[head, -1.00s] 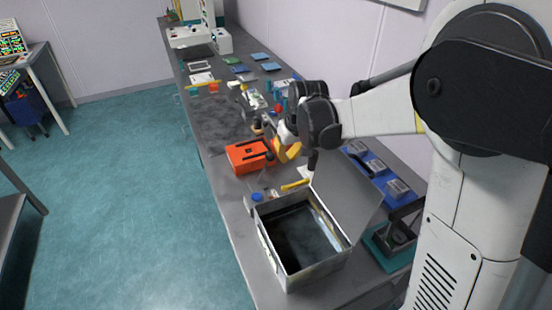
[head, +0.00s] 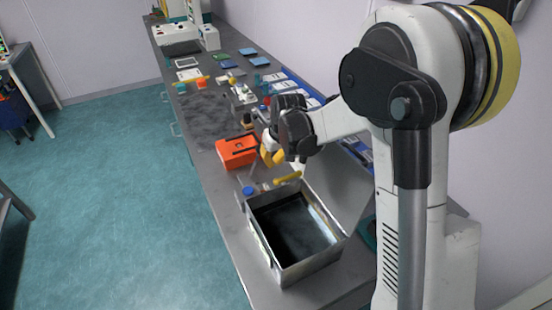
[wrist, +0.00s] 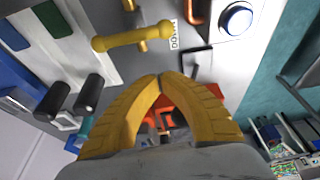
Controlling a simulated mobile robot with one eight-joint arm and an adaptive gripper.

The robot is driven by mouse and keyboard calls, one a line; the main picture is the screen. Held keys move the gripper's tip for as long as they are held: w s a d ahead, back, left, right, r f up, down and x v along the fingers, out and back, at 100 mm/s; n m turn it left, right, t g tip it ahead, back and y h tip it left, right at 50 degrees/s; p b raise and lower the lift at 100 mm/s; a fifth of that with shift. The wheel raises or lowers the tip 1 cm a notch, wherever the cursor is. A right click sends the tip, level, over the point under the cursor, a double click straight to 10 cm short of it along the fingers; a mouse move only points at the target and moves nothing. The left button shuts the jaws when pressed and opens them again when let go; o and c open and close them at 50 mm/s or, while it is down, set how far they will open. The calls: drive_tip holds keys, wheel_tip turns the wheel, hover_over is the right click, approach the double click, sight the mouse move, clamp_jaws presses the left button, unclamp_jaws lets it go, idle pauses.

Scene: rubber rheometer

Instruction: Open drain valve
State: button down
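The drain valve shows as a yellow lever handle (head: 287,178) beside the open metal bath box (head: 262,237), at its far edge. In the wrist view the yellow handle (wrist: 132,36) lies level across the top left, on a brass stem, with a small label beside it. My gripper (head: 266,156) hangs above the bench, beyond the handle and just right of the orange box. In the wrist view my yellow fingers (wrist: 160,77) meet at the tips with nothing seen between them. They are apart from the handle.
A blue round button or cap (wrist: 237,18) sits right of the handle in the wrist view. The orange box (head: 237,152) stands close to my gripper. The bath's raised lid is on the right, near my arm.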

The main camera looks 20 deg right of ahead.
sight(288, 180)
drive_tip(key=shift+b+x, duration=0.3)
drive_tip(key=shift+x, duration=0.9)
drive_tip(key=shift+s+d+b, duration=0.2)
drive_tip(key=shift+s+b, duration=0.05)
drive_tip(key=shift+s, duration=0.7)
drive_tip(key=shift+s+d+b, duration=0.2)
drive_tip(key=shift+s+b, duration=0.05)
drive_tip(key=shift+s, duration=0.75)
drive_tip(key=shift+r, duration=0.1)
drive_tip(key=shift+s, duration=0.1)
